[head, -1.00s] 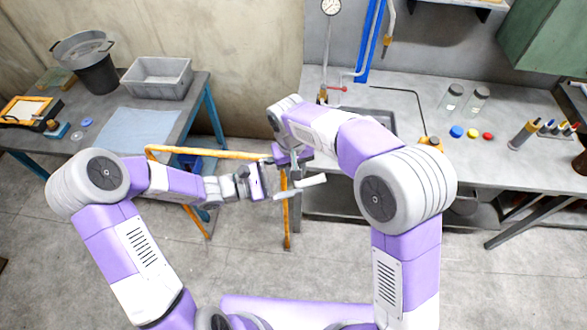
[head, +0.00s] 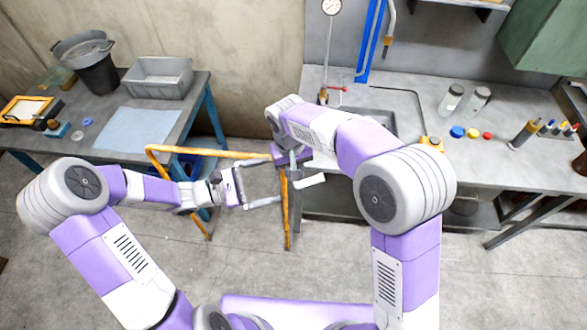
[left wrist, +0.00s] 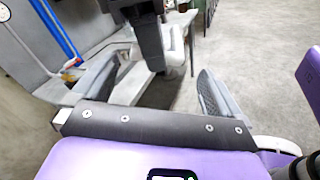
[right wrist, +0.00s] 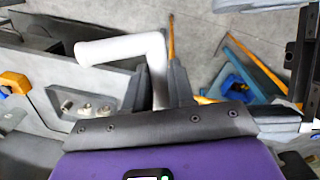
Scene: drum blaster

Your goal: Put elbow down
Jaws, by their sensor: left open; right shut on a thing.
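The white pipe elbow (right wrist: 128,48) is gripped between the fingers of my right gripper (right wrist: 155,92). In the head view the elbow (head: 310,181) hangs in the air at my right gripper (head: 297,164), between the two tables. My left gripper (head: 264,186) is open and empty, just left of the elbow and apart from it. In the left wrist view its two fingers (left wrist: 160,88) stand wide apart, with a dark part of my right gripper and a white piece beyond them. Part of the elbow is hidden by the right fingers.
The left table holds a pale blue mat (head: 139,130), a grey bin (head: 158,78) and a black bucket (head: 93,70). The right bench (head: 425,100) has a sink, jars and coloured caps. An orange frame (head: 287,215) stands below my grippers.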

